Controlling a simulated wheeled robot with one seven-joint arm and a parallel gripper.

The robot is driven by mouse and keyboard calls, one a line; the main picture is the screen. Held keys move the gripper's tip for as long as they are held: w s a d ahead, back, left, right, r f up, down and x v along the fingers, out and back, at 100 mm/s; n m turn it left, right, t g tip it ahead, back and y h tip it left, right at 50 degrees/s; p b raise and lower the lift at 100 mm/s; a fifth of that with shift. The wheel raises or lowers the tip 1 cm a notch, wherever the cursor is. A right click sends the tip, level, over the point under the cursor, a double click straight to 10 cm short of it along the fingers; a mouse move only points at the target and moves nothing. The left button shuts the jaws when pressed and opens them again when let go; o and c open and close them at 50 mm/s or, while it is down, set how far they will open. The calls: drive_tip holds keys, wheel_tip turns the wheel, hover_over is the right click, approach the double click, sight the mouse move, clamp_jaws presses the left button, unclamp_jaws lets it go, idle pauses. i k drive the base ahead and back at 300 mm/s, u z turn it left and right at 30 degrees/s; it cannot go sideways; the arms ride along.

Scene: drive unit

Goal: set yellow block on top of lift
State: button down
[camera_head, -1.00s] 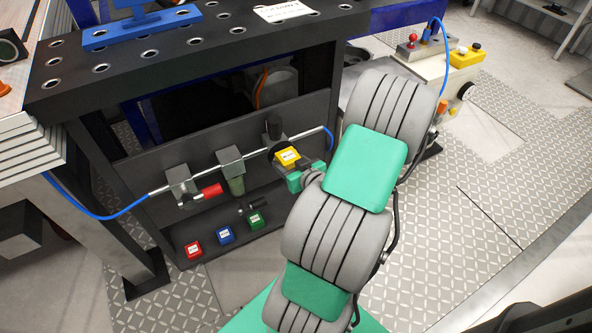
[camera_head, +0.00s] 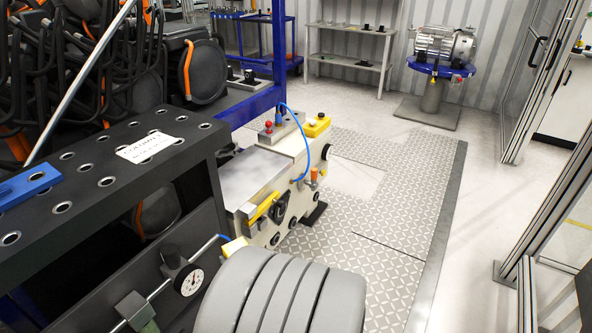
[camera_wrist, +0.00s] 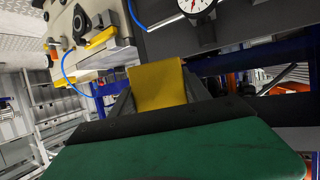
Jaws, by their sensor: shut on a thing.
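The yellow block (camera_wrist: 157,86) sits between the two dark fingers of my gripper (camera_wrist: 160,93) in the wrist view; the gripper is shut on it. In the head view a small yellow part of the block (camera_head: 234,245) shows just past my grey arm, which hides the gripper. The block is in front of the dark bench, near the dial gauge. A cream machine (camera_head: 285,165) stands just beyond, with a flat grey top. A blue round stand (camera_head: 440,68) on a grey column carries a metal drive unit at the back. I cannot tell which is the lift.
The black perforated bench top (camera_head: 120,155) is at the left, with a dial gauge (camera_head: 193,282) on its front side. A blue hose (camera_head: 308,160) loops over the cream machine's side. Patterned floor plates (camera_head: 400,225) to the right are clear. A glass-panel frame stands at the far right.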

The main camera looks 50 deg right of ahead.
sight(248, 175)
drive_tip(key=z, duration=2.15)
drive_tip(key=i, duration=1.75)
drive_tip(key=u, duration=2.9)
